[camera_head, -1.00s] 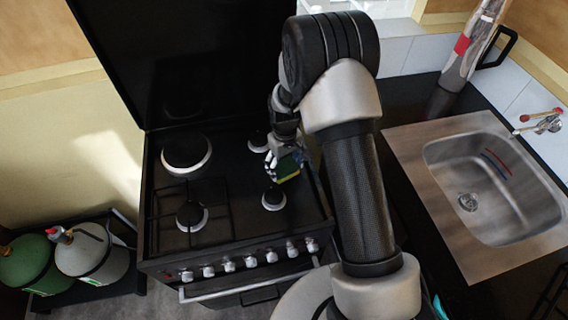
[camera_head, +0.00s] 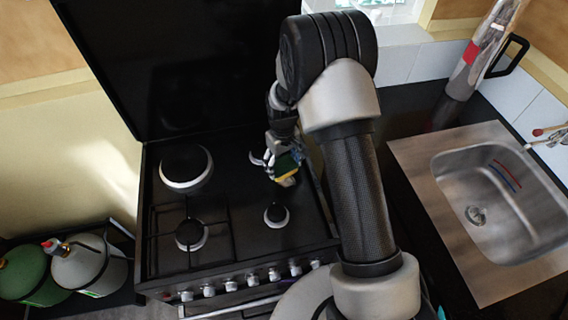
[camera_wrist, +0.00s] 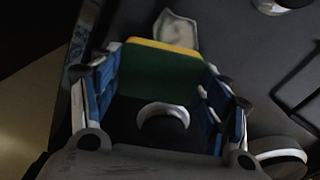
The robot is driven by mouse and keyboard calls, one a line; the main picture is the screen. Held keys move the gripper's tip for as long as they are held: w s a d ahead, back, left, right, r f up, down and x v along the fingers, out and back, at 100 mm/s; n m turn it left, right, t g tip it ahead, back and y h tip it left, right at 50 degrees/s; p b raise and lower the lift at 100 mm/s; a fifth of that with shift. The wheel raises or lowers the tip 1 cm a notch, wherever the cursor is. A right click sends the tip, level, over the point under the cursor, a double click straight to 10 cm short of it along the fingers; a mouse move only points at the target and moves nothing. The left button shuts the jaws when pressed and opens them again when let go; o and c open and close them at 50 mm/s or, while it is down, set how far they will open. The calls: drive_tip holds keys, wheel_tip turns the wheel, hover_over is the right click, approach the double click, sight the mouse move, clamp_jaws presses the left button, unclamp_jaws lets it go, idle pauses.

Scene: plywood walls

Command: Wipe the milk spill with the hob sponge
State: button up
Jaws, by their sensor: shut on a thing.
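My gripper (camera_head: 284,166) is over the right side of the black hob (camera_head: 225,185), beside the back right burner. It is shut on a green and yellow sponge (camera_head: 288,180). In the wrist view, the sponge (camera_wrist: 158,70) spans between the blue-padded fingers of my gripper (camera_wrist: 160,75), with its yellow edge on the far side. A pale, whitish patch (camera_wrist: 176,28), which looks like the milk spill, lies on the dark surface just beyond that edge. I cannot tell whether the sponge touches the hob.
The hob has several burners, one large at the back left (camera_head: 186,168), and a pan grate (camera_head: 190,234) on its left side. The raised black lid (camera_head: 170,70) stands behind. A steel sink (camera_head: 490,205) is at the right. Gas bottles (camera_head: 88,264) stand at the left.

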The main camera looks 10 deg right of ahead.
sight(283, 167)
drive_tip(key=r, duration=0.1)
drive_tip(key=r+p, duration=0.1)
drive_tip(key=r, duration=0.1)
drive_tip(key=shift+s+r+p, duration=0.3)
drive_tip(key=shift+r, duration=0.05)
drive_tip(key=shift+w+r+p, duration=0.15)
drive_tip(key=shift+r+p, duration=0.3)
drive_tip(key=shift+r, duration=0.15)
drive_tip(key=shift+r+p, duration=0.9)
drive_tip(key=shift+r, duration=0.55)
